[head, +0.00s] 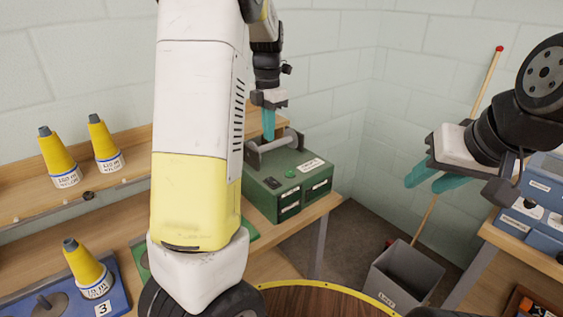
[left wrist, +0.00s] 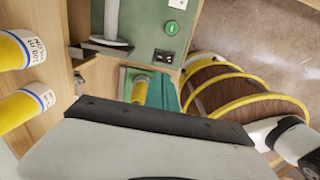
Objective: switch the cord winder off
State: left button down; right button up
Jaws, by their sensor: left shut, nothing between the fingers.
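The cord winder (head: 290,187) is a green box on the wooden bench, with a grey roller (head: 275,146) on top. Its top carries a green button (head: 291,174), a small dark switch (head: 271,183) and a white label. In the left wrist view the green button (left wrist: 174,28) is lit-looking, and the dark switch (left wrist: 165,55) is beside it. I cannot tell the switch's position. My left gripper (head: 268,130) is shut and empty, pointing down above the back-left of the winder, apart from the button. My right gripper (head: 426,182) is open and empty, well to the right.
Yellow cones (head: 58,160) stand on a shelf at left, and another is on a blue tray (head: 118,285). A grey bin (head: 404,274) stands on the floor beside a leaning wooden pole (head: 487,80). Blue boxes (head: 535,215) sit at right. A round wooden top (head: 320,302) is in front.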

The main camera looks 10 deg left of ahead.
aim_at(270, 179)
pick_arm(q)
notch_tip(270, 179, down, 14)
jog(key=shift+r, duration=0.15)
dwell(0.3)
jog(key=shift+a+f, duration=0.1)
jog(key=shift+f, duration=0.15)
dwell(0.4)
